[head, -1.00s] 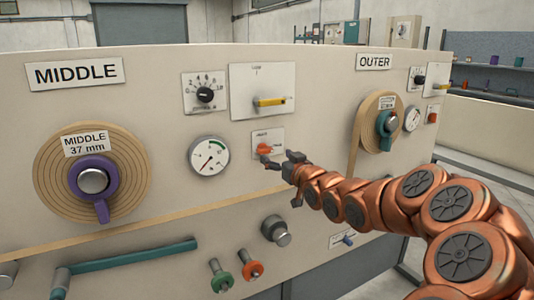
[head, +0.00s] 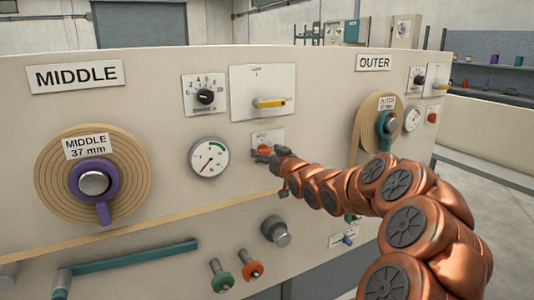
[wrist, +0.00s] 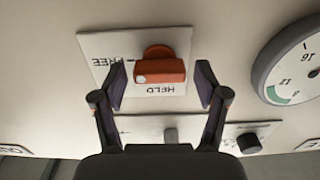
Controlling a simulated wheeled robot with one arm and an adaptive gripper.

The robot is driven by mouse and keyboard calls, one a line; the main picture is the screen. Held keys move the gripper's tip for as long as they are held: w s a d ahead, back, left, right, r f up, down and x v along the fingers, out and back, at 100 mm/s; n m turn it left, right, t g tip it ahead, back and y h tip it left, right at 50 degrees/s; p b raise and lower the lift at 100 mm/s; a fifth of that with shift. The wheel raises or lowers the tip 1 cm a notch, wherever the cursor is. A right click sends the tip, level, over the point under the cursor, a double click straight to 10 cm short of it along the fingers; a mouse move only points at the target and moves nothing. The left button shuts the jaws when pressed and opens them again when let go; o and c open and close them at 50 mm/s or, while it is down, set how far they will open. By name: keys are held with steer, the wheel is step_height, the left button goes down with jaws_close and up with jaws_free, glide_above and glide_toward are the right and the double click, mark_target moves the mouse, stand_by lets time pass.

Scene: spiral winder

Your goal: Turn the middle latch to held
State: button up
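The middle latch is an orange turning handle (head: 264,149) on a small white plate under the yellow-handled switch of the MIDDLE panel. In the wrist view, which is upside down, the latch (wrist: 160,70) lies crosswise, its white dot at the end toward the word FREE. The word HELD is on the plate beside its long side. My gripper (wrist: 161,75) is open, with one dark finger on each side of the latch and visible gaps to both. In the head view my gripper (head: 268,156) is at the latch and partly hides it and its plate.
A round gauge (head: 208,158) is left of the latch. The yellow-handled switch (head: 270,103) is above, and a grey knob (head: 276,231) sticks out below. The OUTER reel (head: 377,130) is to the right. The panel face right around the latch is clear.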

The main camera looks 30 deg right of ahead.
steer(key=c, duration=1)
steer(key=shift+f+n+b, duration=0.1)
steer(key=shift+n+b, duration=0.2)
steer(key=shift+b, duration=0.05)
steer(key=n+b, duration=0.2)
steer(key=shift+n, duration=0.4)
steer(key=n+b, duration=0.3)
steer(key=n, duration=0.2)
steer(key=shift+a+f+b, duration=0.1)
steer(key=shift+b, duration=0.2)
steer(key=n+b, duration=0.2)
steer(key=n, duration=0.3)
steer(key=shift+f+b, duration=0.15)
steer(key=shift+b, duration=0.25)
steer(key=n+b, duration=0.2)
steer(key=n, duration=0.2)
steer(key=shift+b, duration=0.3)
steer(key=shift+a+n, duration=0.1)
steer(key=shift+n, duration=0.3)
